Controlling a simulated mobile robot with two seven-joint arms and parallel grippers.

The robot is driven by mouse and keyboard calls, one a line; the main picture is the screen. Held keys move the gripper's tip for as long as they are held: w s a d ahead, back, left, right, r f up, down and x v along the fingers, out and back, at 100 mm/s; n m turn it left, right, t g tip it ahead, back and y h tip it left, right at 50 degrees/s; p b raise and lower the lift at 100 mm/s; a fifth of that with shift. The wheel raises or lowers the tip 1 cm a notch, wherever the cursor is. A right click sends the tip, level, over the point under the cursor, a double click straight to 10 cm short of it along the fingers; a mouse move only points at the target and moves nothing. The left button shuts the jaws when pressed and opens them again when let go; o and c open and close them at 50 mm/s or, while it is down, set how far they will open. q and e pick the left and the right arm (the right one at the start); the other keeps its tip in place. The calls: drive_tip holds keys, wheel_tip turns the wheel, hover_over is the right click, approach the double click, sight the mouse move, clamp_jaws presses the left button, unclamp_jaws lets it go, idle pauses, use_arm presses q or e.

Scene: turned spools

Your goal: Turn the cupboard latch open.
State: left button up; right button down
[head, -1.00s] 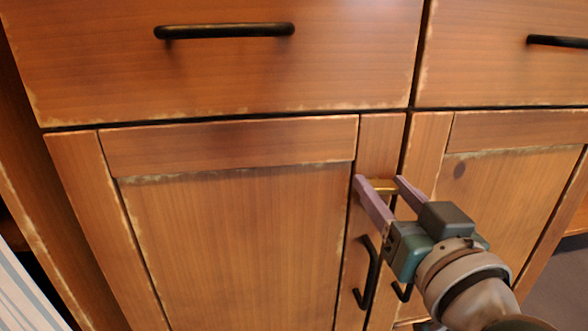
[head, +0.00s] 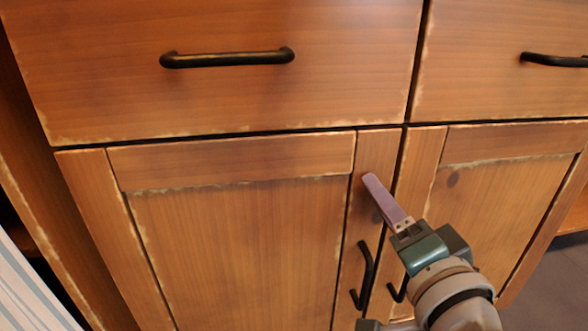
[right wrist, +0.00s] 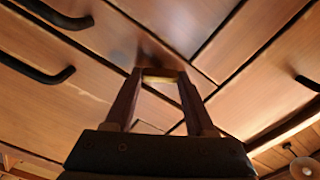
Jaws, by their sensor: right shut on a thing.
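The brass latch (right wrist: 161,74) shows in the right wrist view as a small yellow bar between the two fingertips. In the head view the fingers hide it. My right gripper (head: 371,182) is shut on the latch near the top of the seam between the two cupboard doors. It is turned so that its purple fingers overlap and look like one in the head view. The left cupboard door (head: 245,245) and the right cupboard door (head: 497,205) look closed. My left gripper is not in view.
Black bar handles stand out from the left door (head: 365,272) and the right door (head: 397,291), just below my right gripper. Drawers with black handles (head: 228,59) lie above the doors. Striped cloth (head: 30,285) hangs at the lower left.

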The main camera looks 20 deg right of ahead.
drive_tip(key=m, duration=0.4)
drive_tip(key=shift+f+m, duration=0.1)
drive_tip(key=shift+m, duration=1.1)
drive_tip(key=shift+c, duration=1.2)
unclamp_jaws()
drive_tip(key=shift+s, duration=0.1)
